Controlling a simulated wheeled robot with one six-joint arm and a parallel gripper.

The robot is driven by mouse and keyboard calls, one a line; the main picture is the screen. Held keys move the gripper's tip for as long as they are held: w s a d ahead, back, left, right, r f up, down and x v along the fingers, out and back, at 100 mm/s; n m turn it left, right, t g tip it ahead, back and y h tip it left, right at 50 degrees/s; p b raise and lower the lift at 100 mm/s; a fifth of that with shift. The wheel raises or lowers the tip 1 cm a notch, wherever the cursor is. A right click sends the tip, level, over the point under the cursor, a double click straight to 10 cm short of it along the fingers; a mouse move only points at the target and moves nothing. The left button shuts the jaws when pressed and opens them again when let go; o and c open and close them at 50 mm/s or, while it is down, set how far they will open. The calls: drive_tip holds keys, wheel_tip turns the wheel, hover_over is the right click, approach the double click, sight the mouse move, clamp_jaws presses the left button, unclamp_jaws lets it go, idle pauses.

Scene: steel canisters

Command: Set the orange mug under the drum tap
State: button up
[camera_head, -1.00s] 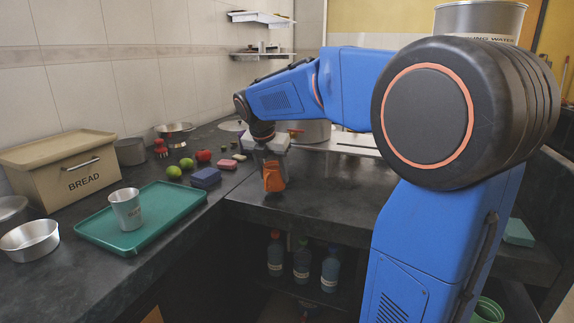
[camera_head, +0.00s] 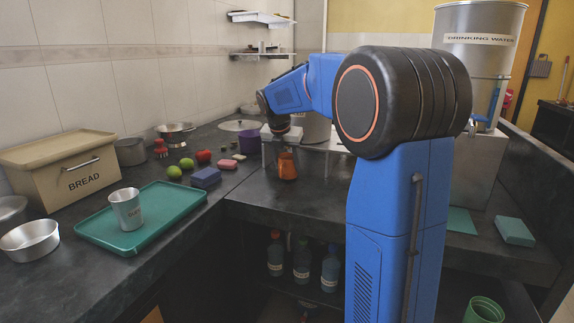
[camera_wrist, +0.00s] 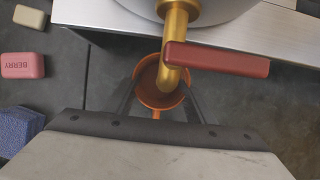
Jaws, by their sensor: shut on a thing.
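The orange mug (camera_head: 288,167) looks upright in the head view, at or just above the dark counter; I cannot tell if it touches. My gripper (camera_head: 284,148) is shut on it. In the wrist view the mug (camera_wrist: 158,98) lies between my two dark fingers, its handle toward my palm. The brass tap (camera_wrist: 176,22) with its red lever (camera_wrist: 217,60) comes from the steel drum (camera_wrist: 215,8) at the top. Its spout overlaps the mug's mouth from above. The drum (camera_head: 312,128) is partly hidden behind my arm in the head view.
A metal ledge (camera_wrist: 85,12) lies under the drum. Soap bars, a pink one (camera_wrist: 22,65) and a cream one (camera_wrist: 29,16), and a blue sponge (camera_wrist: 18,128) lie left. A purple cup (camera_head: 249,143) stands nearby. Another drum, labelled drinking water (camera_head: 478,62), stands right.

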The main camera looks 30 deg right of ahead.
drive_tip(key=shift+f, duration=0.2)
drive_tip(key=shift+f, duration=0.1)
drive_tip(key=o, duration=1)
drive_tip(key=shift+o, duration=0.2)
drive_tip(key=v, duration=1.1)
drive_tip(key=shift+a+r, duration=0.1)
drive_tip(key=shift+r, duration=0.15)
drive_tip(key=shift+s+a+r, duration=0.1)
drive_tip(key=shift+a+r, duration=0.05)
drive_tip(key=shift+r, duration=0.15)
